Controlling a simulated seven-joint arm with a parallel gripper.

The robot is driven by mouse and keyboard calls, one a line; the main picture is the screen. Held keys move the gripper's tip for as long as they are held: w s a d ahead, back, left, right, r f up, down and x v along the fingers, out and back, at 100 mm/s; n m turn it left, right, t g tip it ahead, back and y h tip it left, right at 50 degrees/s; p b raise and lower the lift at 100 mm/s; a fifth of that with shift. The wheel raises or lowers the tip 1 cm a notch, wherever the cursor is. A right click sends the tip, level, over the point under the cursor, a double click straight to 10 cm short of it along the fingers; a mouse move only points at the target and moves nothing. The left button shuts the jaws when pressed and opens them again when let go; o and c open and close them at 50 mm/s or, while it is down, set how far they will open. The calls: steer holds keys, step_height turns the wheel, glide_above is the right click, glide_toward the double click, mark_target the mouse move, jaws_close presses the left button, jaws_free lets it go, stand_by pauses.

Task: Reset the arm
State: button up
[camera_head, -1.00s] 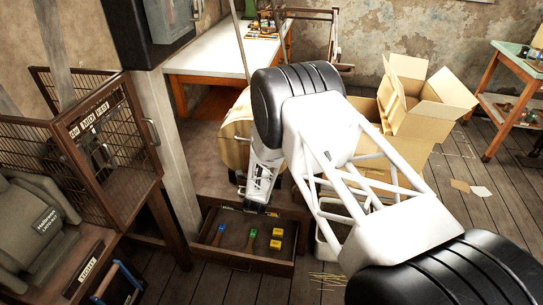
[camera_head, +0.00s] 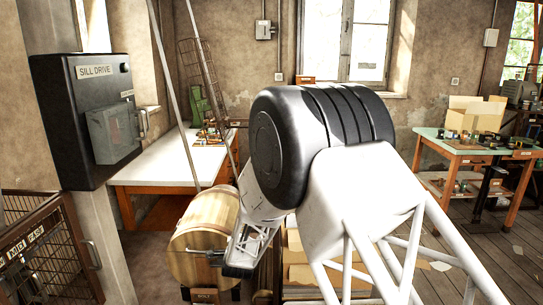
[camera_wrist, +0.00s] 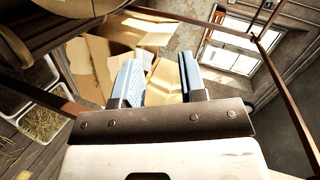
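My gripper (camera_wrist: 160,78) shows in the wrist view with its two blue fingers spread apart and nothing between them. Beyond the fingers are cardboard and a window, both tilted in that view. In the head view my white and black arm fills the middle and right foreground. Its far end hangs in front of the right side of a wooden barrel (camera_head: 196,243). Whether it touches the barrel cannot be told, and the fingers are not clear there.
A white-topped bench (camera_head: 160,165) stands behind the barrel. A dark box labelled "SILL DRIVE" (camera_head: 85,110) is at left, above a wire cage (camera_head: 50,255). A green-topped table (camera_head: 455,143) stands at right. Cardboard boxes lie partly behind my arm. Straw-filled bins (camera_wrist: 40,115) show in the wrist view.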

steer(key=s+d+r+n+g, duration=0.65)
steer(key=s+d+r, duration=1.1)
steer(key=r, duration=0.35)
steer(key=s+d+r+n+g, duration=0.1)
steer(key=s+d, duration=0.3)
steer(key=s, duration=0.7)
steer(key=s+d+r+n+g+h, duration=0.1)
steer(key=s+d+r+n+g, duration=0.1)
steer(key=s, duration=1)
steer(key=s+d+r+n+g+h, duration=0.1)
steer(key=s+d+n+g, duration=0.1)
steer(key=s+d+n, duration=0.2)
steer(key=s+d, duration=0.3)
steer(key=s, duration=0.4)
steer(key=shift+s+r, duration=0.3)
steer(key=shift+r, duration=0.05)
steer(key=shift+w, duration=0.1)
